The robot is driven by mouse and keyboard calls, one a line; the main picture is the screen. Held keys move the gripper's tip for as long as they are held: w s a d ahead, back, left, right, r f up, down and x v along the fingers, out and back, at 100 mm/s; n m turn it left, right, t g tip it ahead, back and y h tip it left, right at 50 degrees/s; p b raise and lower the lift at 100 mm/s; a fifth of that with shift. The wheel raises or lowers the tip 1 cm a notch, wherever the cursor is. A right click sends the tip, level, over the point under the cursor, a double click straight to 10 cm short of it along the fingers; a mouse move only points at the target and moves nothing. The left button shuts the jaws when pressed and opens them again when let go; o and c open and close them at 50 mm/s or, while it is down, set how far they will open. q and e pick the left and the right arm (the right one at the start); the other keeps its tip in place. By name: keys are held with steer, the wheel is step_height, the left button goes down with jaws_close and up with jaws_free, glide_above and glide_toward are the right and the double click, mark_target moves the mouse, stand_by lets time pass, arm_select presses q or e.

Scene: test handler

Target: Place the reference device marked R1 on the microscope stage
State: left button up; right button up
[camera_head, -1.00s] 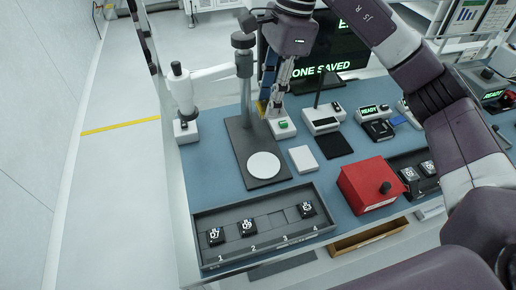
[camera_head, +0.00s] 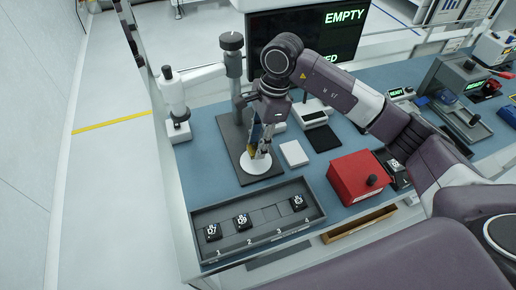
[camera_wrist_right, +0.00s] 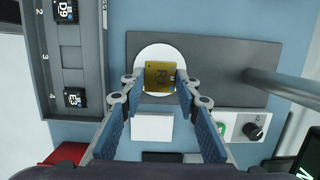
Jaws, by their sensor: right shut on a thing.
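The right gripper (camera_head: 260,153) points down over the white round microscope stage (camera_head: 250,167) and is shut on a gold square device. In the right wrist view, the device (camera_wrist_right: 160,77) sits between the fingertips, with dark lettering that looks like R1. The white stage (camera_wrist_right: 166,51) shows around it there. Whether the device touches the stage or hovers just above it, I cannot tell. The microscope's grey post (camera_head: 233,70) rises from a dark base plate (camera_head: 228,130) behind the stage. The left gripper is not in view.
A grey tray (camera_head: 205,257) with numbered slots holds black devices in slots 1, 2 and 4. A white pad (camera_head: 294,154) and a red box (camera_head: 352,176) lie right of the stage. A monitor (camera_head: 340,35) reading EMPTY stands behind.

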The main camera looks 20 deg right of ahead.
step_height(320, 180, down, 4)
steer(key=shift+r+p, duration=0.2)
steer(key=shift+p, duration=0.3)
steer(key=shift+f, duration=0.15)
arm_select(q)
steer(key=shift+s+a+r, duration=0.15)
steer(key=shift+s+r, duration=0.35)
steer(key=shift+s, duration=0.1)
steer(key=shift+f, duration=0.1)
arm_select(e)
steer(key=shift+f+b, duration=0.2)
steer(key=shift+b, duration=0.1)
steer(key=o, duration=1.1)
steer(key=shift+r, duration=0.1)
steer(key=shift+r, duration=0.1)
